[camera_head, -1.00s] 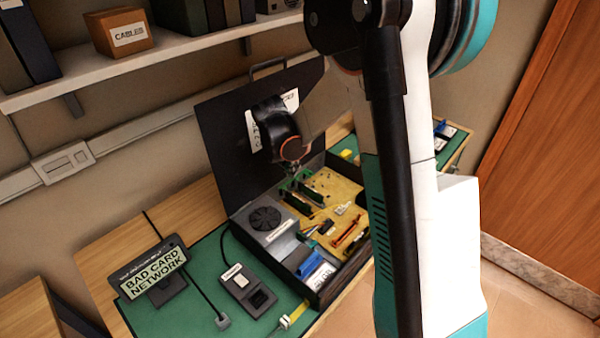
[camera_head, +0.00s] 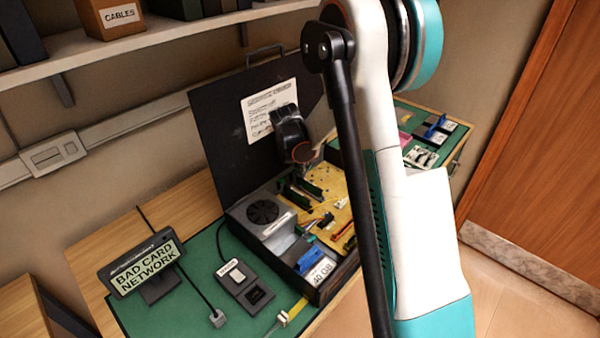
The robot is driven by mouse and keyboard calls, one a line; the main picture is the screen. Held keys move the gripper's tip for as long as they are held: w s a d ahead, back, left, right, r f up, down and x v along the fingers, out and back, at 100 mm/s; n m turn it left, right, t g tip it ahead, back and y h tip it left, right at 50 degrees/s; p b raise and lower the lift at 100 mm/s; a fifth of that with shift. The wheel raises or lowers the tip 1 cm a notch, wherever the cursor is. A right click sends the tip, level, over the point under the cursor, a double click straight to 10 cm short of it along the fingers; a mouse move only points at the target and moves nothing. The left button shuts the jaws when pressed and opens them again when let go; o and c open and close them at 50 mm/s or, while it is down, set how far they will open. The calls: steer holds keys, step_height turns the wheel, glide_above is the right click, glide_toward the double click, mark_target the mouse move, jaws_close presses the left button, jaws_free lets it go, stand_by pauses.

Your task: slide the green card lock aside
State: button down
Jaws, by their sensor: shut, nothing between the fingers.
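The open black case (camera_head: 328,289) holds a yellow circuit board (camera_head: 333,187). Dark green cards (camera_head: 311,188) stand upright on the board near its back left side. I cannot tell the green card lock apart from these cards at this size. My gripper (camera_head: 309,174) points down just over the back of the board, close above the cards. It is shut and empty. Its fingertips are tiny and dark here, so I cannot tell whether they touch a card. My arm hides the board's right part.
A sign reading "BAD CARD NETWORK" (camera_head: 146,267) and a small grey device (camera_head: 245,284) stand left of the case on the green mat (camera_head: 205,257). The case's raised lid (camera_head: 222,143) stands behind my gripper. A shelf (camera_head: 150,40) is above.

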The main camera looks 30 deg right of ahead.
steer(key=shift+w+d, duration=0.25)
steer(key=shift+d, duration=0.45)
steer(key=shift+w+d, duration=0.25)
steer(key=shift+d, duration=0.4)
steer(key=shift+a, duration=0.1)
